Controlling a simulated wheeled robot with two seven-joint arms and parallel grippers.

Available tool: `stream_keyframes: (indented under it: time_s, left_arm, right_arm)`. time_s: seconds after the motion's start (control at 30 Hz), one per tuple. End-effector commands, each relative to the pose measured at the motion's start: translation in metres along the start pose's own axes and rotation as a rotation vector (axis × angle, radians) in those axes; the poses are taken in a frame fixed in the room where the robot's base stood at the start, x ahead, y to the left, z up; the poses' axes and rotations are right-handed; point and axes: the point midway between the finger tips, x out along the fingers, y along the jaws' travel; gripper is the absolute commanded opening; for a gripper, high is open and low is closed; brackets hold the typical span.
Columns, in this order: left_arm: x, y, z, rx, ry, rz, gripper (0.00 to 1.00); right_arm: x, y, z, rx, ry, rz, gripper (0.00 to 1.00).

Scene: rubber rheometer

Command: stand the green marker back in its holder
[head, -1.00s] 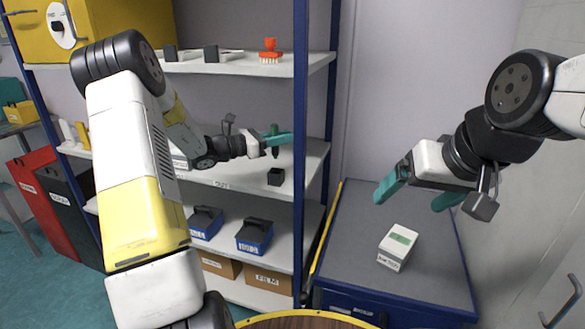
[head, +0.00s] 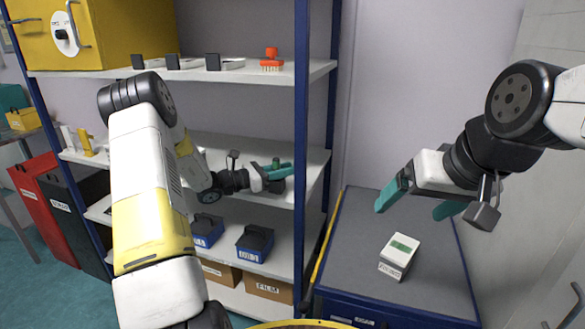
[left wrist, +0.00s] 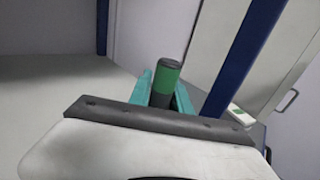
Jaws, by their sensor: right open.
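The green marker (left wrist: 166,80) stands roughly upright between the teal fingers of my left gripper in the left wrist view, with a dark top above a green band. In the head view its top (head: 276,163) shows just above the fingers. My left gripper (head: 280,172) appears shut on it, low over the middle shelf. The small dark holder is hidden by the gripper, so I cannot tell whether the marker is seated in it. My right gripper (head: 420,202) is open and empty above the grey-topped cabinet at the right.
A blue shelf post (head: 301,120) stands just right of my left gripper. The upper shelf holds dark blocks and a red stamp (head: 271,60). Blue bins (head: 255,243) sit below. A white-and-green box (head: 400,256) lies on the cabinet top (head: 350,240).

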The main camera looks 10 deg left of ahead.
Motion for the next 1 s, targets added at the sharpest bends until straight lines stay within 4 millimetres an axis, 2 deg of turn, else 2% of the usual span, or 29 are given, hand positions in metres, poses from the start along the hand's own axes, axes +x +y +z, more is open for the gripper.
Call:
stream_keyframes:
  time_s: [0.03,0.07,0.47,0.57,0.8,1.0]
  left_arm:
    - [0.000,0.000,0.000,0.000,0.000,0.000,0.36]
    - [0.000,0.000,0.000,0.000,0.000,0.000,0.42]
    - [-0.003,0.000,0.003,0.000,0.001,0.001,0.42]
    - [-0.017,0.001,0.002,-0.001,0.001,0.004,0.42]
    - [-0.068,0.001,0.003,0.000,0.000,0.004,0.42]
    - [-0.104,0.001,0.003,0.001,0.001,0.003,0.42]
  right_arm:
    - [0.000,0.000,0.000,0.000,0.000,0.000,0.88]
    - [0.000,0.000,0.000,0.000,0.000,0.000,0.88]
    - [0.000,0.000,0.000,0.000,0.000,0.000,0.88]
    - [0.000,0.000,0.000,0.000,0.000,0.000,0.88]
    - [0.000,0.000,0.000,0.000,0.000,0.000,0.88]
    - [0.000,0.000,0.000,0.000,0.000,0.000,0.88]
